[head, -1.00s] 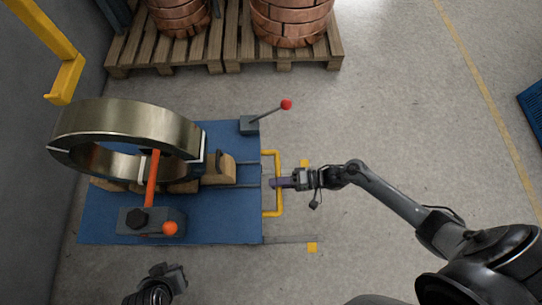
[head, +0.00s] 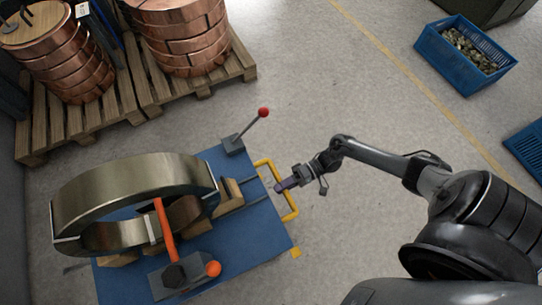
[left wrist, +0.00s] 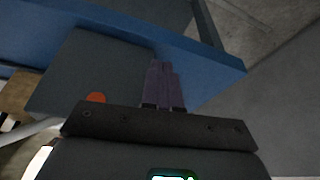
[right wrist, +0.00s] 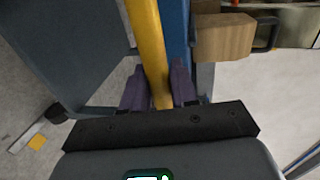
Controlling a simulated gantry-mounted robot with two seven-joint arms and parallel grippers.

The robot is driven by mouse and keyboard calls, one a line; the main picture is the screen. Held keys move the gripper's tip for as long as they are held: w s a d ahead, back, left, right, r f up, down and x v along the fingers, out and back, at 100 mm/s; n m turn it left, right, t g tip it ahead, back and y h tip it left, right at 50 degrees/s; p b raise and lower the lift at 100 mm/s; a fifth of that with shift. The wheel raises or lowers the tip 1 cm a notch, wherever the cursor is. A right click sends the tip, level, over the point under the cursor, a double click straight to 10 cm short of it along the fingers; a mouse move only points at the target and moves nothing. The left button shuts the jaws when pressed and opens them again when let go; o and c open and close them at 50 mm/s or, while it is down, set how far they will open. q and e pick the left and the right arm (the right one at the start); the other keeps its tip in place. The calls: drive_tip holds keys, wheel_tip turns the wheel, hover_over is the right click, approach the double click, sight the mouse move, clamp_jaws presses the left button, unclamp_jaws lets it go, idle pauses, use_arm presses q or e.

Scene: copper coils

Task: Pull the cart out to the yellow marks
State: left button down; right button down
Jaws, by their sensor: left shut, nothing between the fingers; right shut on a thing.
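The cart is a low blue platform (head: 250,225) in the head view, carrying a large metal coil (head: 135,178) on wooden blocks. Its yellow handle (head: 289,207) sticks out at the right edge. My right gripper (head: 279,187) is shut on the handle; the right wrist view shows the yellow bar (right wrist: 148,45) between its fingers (right wrist: 158,92). One yellow mark (head: 295,252) lies on the floor close to the cart's front right corner; a yellow mark (right wrist: 37,141) also shows in the right wrist view. My left gripper (left wrist: 163,85) is shut and empty, near blue metalwork in the left wrist view.
Pallets (head: 120,110) with copper coils are behind. A blue crate (head: 460,58) stands at upper right. The floor right of the cart is clear.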

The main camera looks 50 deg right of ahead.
drive_tip(key=shift+f+v, duration=0.15)
drive_tip(key=shift+v, duration=0.6)
drive_tip(key=shift+f+v, duration=0.15)
drive_tip(key=shift+v, duration=0.55)
drive_tip(key=shift+d, duration=0.1)
drive_tip(key=c, duration=1.1)
unclamp_jaws()
drive_tip(key=shift+o, duration=0.4)
drive_tip(key=shift+s+d, duration=0.1)
drive_tip(key=shift+d, duration=0.1)
drive_tip(key=shift+d, duration=0.1)
drive_tip(key=v, duration=1)
drive_tip(key=shift+d+b, duration=0.35)
drive_tip(key=shift+b, duration=0.05)
drive_tip(key=shift+s+r, duration=0.1)
drive_tip(key=shift+s, duration=0.05)
